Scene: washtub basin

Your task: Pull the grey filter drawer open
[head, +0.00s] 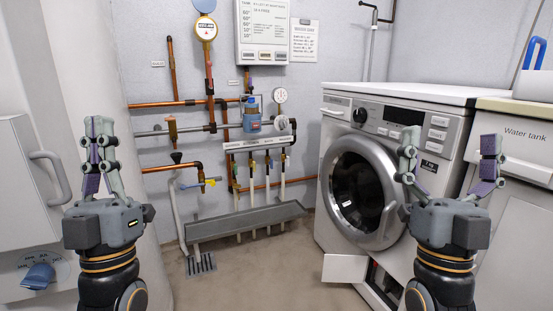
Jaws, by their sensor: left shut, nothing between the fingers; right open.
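The white washing machine (405,115) stands right of centre with its round door (362,195) shut. Low on its front, a white flap (345,268) stands swung out to the left beside an opening (382,282). Inside the opening I see dark and light parts and a small red part. I cannot clearly make out the grey filter drawer there; it is too small and partly hidden. My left gripper (101,125) is shut and empty, raised at the left, far from the machine. My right gripper (449,150) is open and empty, raised in front of the machine's right side.
Copper pipes (165,104) and gauges (205,28) cover the back wall above a grey trough (245,220). A floor drain (201,264) lies below. A white cabinet (25,190) is at the left, a water tank (520,135) at the right. The middle floor is clear.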

